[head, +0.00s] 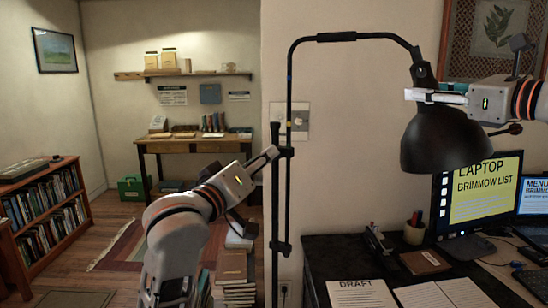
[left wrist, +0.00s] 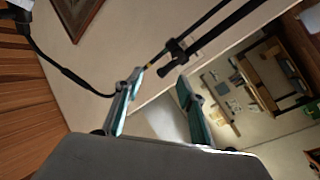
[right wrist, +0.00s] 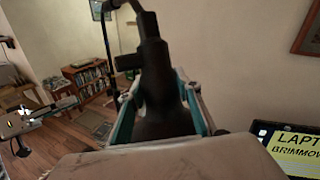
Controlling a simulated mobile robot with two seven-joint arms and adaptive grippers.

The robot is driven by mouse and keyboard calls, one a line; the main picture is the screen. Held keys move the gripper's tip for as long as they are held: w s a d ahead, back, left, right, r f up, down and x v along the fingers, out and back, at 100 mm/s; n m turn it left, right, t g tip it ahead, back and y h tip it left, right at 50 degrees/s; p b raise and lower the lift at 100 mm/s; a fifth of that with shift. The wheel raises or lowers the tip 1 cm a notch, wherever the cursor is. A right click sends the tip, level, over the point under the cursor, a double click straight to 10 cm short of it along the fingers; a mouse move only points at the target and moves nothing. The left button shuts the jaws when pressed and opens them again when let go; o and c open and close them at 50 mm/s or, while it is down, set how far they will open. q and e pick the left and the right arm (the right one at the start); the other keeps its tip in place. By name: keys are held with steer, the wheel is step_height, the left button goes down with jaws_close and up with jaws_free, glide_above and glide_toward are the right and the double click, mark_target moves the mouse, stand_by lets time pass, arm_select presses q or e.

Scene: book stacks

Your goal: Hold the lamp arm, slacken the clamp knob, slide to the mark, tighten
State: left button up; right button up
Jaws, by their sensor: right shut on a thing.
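The black desk lamp has a dome shade (head: 440,140) at right and a lamp arm (head: 289,90) that arches over from a dark upright pole (head: 275,200). A clamp (head: 286,151) joins arm and pole; it also shows in the left wrist view (left wrist: 178,55). Its knob is not clear. A small blue band shows on the arm. My right gripper (head: 432,96) is shut on the lamp's neck above the shade, seen between the fingers in the right wrist view (right wrist: 153,75). My left gripper (head: 268,157) is open, close beside the clamp, with nothing between its fingers (left wrist: 160,82).
A dark desk (head: 335,258) holds papers, a pen cup (head: 414,230) and a monitor (head: 485,190) below the shade. Book stacks (head: 235,270) stand on the floor near my left arm. A wall switch plate (head: 300,118) is behind the lamp arm. A bookcase (head: 45,205) stands far left.

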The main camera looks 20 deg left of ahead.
arm_select(q)
steer(key=w+f+n+y, duration=0.2)
steer(key=w+n, duration=0.6)
steer(key=w, duration=0.4)
steer(key=shift+f+n, duration=0.2)
steer(key=shift+n, duration=0.2)
steer(key=c, duration=1.1)
